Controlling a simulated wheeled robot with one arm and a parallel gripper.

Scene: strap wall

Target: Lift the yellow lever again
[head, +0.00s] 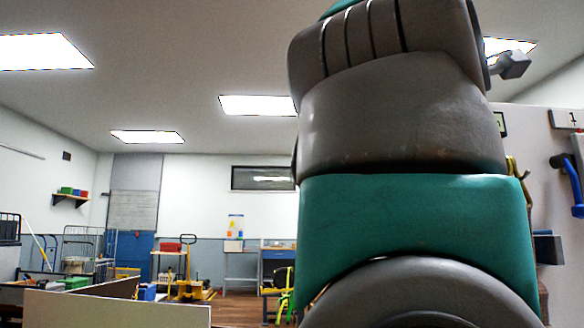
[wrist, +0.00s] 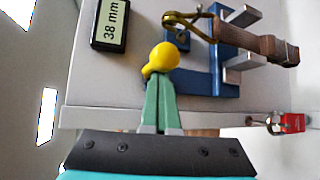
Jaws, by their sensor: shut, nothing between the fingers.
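In the wrist view the yellow lever (wrist: 165,58) shows as a round yellow knob on a short yellow stem, beside a blue bracket (wrist: 197,82) on the pale panel. My gripper (wrist: 159,82) has its two green fingers together and empty. The fingertips lie right below the knob in the picture; whether they touch it I cannot tell. A brass-coloured buckle (wrist: 190,24) and a brown strap (wrist: 260,46) sit above and right of the knob. In the head view my arm hides most of this panel.
A display reading 38 mm (wrist: 110,22) is on the panel, with metal pegs (wrist: 244,16) near the strap. A red padlock (wrist: 291,123) hangs near the panel's edge. In the head view a blue handle (head: 568,180) shows at right and a low board (head: 110,311) at lower left.

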